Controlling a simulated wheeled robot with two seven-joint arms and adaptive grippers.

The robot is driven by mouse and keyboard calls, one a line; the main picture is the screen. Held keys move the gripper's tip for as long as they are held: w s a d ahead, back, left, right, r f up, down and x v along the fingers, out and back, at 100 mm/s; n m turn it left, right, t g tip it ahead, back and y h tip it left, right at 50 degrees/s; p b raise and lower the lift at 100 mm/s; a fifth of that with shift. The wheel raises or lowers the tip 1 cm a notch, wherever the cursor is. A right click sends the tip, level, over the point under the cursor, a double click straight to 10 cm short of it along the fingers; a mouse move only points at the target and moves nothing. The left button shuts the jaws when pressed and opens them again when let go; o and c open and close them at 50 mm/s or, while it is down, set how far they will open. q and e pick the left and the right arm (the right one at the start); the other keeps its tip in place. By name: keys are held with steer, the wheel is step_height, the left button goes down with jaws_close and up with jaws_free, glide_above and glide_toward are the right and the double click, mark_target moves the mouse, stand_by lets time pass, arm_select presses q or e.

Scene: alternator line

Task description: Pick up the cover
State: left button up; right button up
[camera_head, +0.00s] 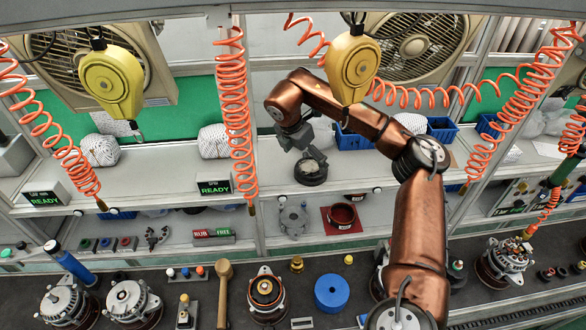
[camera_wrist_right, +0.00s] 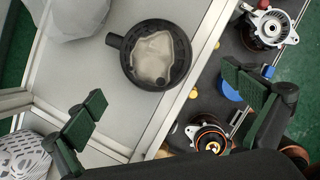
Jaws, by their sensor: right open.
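A round black part with a thick rim, a short stub on one side and a pale inside (camera_head: 311,172) lies on the upper shelf near its front edge; it looks like the cover. In the right wrist view the cover (camera_wrist_right: 126,61) lies near the shelf edge, beyond the fingertips. My right gripper (camera_head: 303,146) is just above and behind it in the head view. In the right wrist view this gripper (camera_wrist_right: 166,88) has its fingers wide apart with nothing between them. The cover appears apart from both fingers. My left gripper is not in view.
The upper shelf (camera_head: 165,182) also holds white mesh rolls (camera_head: 214,141) and a READY sign (camera_head: 215,187). Orange coiled hoses (camera_head: 234,90) and yellow tool balancers (camera_head: 352,65) hang in front. Alternators and a blue disc (camera_head: 331,293) stand on the dark bench below.

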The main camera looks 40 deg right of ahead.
mark_target(311, 167)
steer(key=shift+w+d+r, duration=0.1)
steer(key=shift+d+r, duration=0.05)
steer(key=shift+d, duration=0.1)
steer(key=shift+h, duration=0.3)
steer(key=p+x, duration=0.1)
steer(key=x, duration=0.2)
steer(key=p+x, duration=0.1)
steer(key=x, duration=0.3)
steer(key=shift+w+d+r, duration=0.1)
steer(key=shift+w+d, duration=0.05)
steer(key=shift+w, duration=0.05)
steer(key=shift+d+f, duration=0.1)
steer(key=shift+f, duration=0.2)
steer(key=shift+c, duration=0.4)
steer(key=shift+c, duration=0.7)
steer(key=c, duration=1)
